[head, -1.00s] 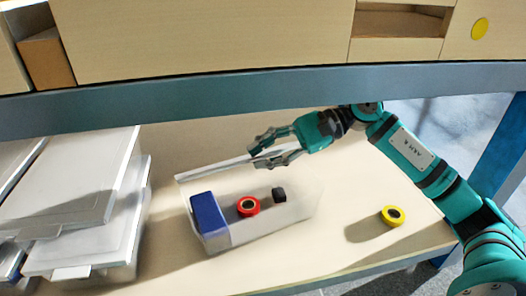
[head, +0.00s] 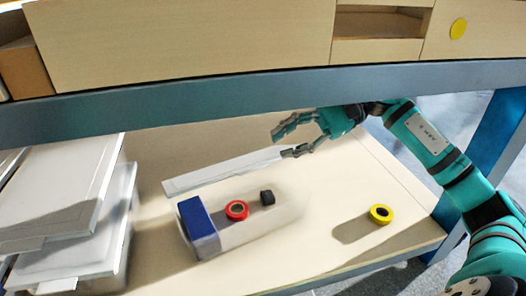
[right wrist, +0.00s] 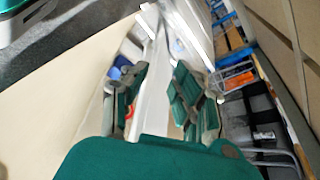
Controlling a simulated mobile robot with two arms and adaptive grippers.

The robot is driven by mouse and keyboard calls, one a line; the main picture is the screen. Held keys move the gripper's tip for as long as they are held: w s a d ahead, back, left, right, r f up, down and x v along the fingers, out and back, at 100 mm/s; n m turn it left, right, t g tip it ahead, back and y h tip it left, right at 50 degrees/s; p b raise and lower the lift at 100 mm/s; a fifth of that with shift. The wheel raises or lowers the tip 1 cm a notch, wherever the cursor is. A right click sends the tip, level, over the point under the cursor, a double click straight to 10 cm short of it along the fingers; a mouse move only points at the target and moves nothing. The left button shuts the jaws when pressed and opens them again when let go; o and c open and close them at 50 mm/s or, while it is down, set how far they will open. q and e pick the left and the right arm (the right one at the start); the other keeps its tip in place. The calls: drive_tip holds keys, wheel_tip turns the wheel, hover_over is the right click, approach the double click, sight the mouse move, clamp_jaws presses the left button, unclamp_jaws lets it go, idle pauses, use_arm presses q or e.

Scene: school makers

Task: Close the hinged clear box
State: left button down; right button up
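The clear box (head: 262,223) sits on the wooden shelf, with its pale lid (head: 225,170) raised open along the back. In it are a blue block (head: 196,217), a red tape roll (head: 237,210) and a small black block (head: 267,198). My right gripper (head: 284,143) is open and empty at the lid's right end, behind the box. In the right wrist view, a long white strip, apparently the lid (right wrist: 154,75), appears between the spread fingers (right wrist: 158,100); contact cannot be told. My left gripper is not in view.
A yellow tape roll (head: 381,214) lies on the shelf right of the box. Stacked lidded bins (head: 70,220) stand at the left. A blue-grey beam (head: 200,108) and wooden drawers (head: 180,40) run above the shelf. The shelf between box and yellow roll is clear.

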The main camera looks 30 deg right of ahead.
drive_tip(key=shift+v, duration=1.9)
